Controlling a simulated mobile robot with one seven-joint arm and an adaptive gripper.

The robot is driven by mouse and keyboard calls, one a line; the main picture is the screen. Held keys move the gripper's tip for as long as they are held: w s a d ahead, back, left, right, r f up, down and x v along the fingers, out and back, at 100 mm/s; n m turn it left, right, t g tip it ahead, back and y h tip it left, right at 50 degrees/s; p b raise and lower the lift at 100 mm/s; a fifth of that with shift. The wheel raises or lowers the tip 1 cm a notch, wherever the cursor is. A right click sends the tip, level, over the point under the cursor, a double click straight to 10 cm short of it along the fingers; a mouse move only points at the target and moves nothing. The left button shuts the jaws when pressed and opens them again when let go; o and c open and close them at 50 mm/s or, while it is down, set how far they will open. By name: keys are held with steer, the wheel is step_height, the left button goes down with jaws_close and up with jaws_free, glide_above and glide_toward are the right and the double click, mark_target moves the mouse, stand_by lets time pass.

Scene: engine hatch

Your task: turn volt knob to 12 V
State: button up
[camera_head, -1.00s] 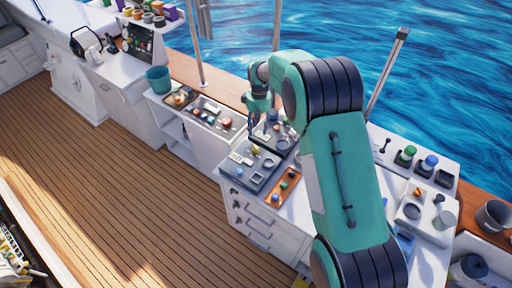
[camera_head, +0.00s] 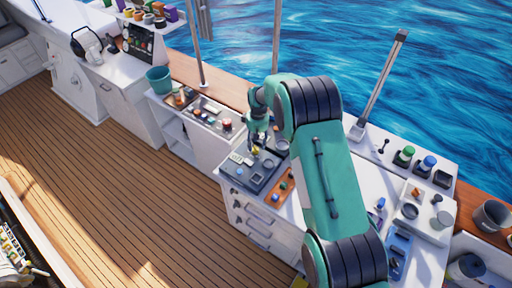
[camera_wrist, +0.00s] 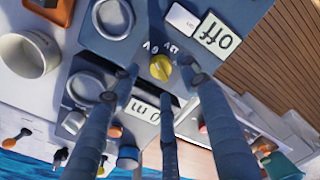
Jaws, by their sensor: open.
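The volt knob (camera_wrist: 160,66) is a small yellow knob on a grey-blue panel (camera_wrist: 108,48) in the wrist view. Marks like "12V" and "0" are printed by it, upside down in this view. Its exact pointer direction is hard to tell. My gripper (camera_wrist: 163,84) is open, its fingers spread around the knob's sides with gaps visible; I cannot tell whether any finger touches it. In the head view my gripper (camera_head: 258,141) is over the panel (camera_head: 264,182) on the counter, and the knob (camera_head: 254,150) is a tiny yellow spot.
An "Off" display (camera_wrist: 215,38) and a second display (camera_wrist: 143,108) sit close to the knob. Round ring-shaped parts (camera_wrist: 112,18) stand on the panel beside it. An orange tray (camera_head: 283,187) lies near the panel. Open deck floor (camera_head: 130,185) is at the front left.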

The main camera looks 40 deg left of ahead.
mark_target(256, 148)
steer(key=shift+s+f, duration=0.1)
steer(key=shift+f, duration=1.55)
steer(key=c, duration=1.1)
